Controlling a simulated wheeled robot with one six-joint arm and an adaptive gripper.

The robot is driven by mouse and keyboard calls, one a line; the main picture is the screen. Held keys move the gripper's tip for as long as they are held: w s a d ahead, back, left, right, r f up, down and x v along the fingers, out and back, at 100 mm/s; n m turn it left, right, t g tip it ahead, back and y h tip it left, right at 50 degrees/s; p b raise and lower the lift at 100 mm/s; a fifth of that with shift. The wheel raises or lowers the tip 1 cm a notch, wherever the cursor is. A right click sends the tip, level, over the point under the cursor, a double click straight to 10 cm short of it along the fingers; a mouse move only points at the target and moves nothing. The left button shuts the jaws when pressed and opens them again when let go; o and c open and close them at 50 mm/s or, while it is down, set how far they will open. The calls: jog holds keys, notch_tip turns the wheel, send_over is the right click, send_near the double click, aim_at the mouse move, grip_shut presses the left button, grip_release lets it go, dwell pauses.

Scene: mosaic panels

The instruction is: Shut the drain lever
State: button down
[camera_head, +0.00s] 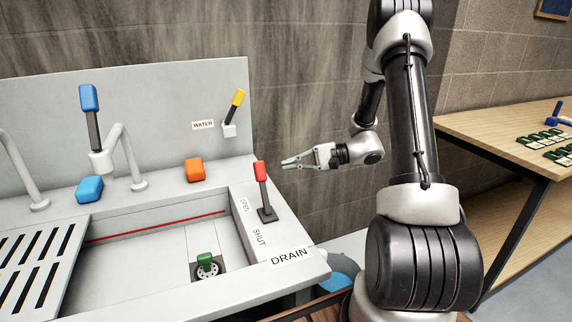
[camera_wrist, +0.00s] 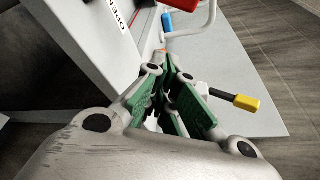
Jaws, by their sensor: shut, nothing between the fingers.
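The drain lever (camera_head: 261,172) has a red grip on a dark stem. It rises from a dark base on the sink's right rim, nearly upright with a slight lean toward the back, where the OPEN label (camera_head: 243,206) is. The SHUT label (camera_head: 259,238) is nearer the front, above the DRAIN label (camera_head: 291,256). My gripper (camera_head: 284,163) is shut and empty, just right of the red grip in the head view, with a small gap in the picture.
A yellow-handled WATER lever (camera_head: 238,98) is on the back panel. An orange block (camera_head: 194,169) and a blue block (camera_head: 90,189) sit on the ledge by a tap (camera_head: 130,155). A green piece (camera_head: 205,261) is over the drain. A wooden table (camera_head: 500,130) stands right.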

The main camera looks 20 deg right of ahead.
aim_at(263, 186)
jog(key=x, duration=0.7)
jog(key=shift+a+f, duration=0.1)
jog(key=shift+a, duration=0.15)
jog(key=shift+s+a, duration=0.2)
jog(key=shift+s, duration=0.05)
jog(key=shift+s+d+r, duration=0.1)
jog(key=shift+s+r, duration=0.5)
jog(key=shift+s, duration=0.15)
jog(key=shift+s+r, duration=0.35)
jog(key=shift+s, duration=0.4)
jog(key=shift+r, duration=0.1)
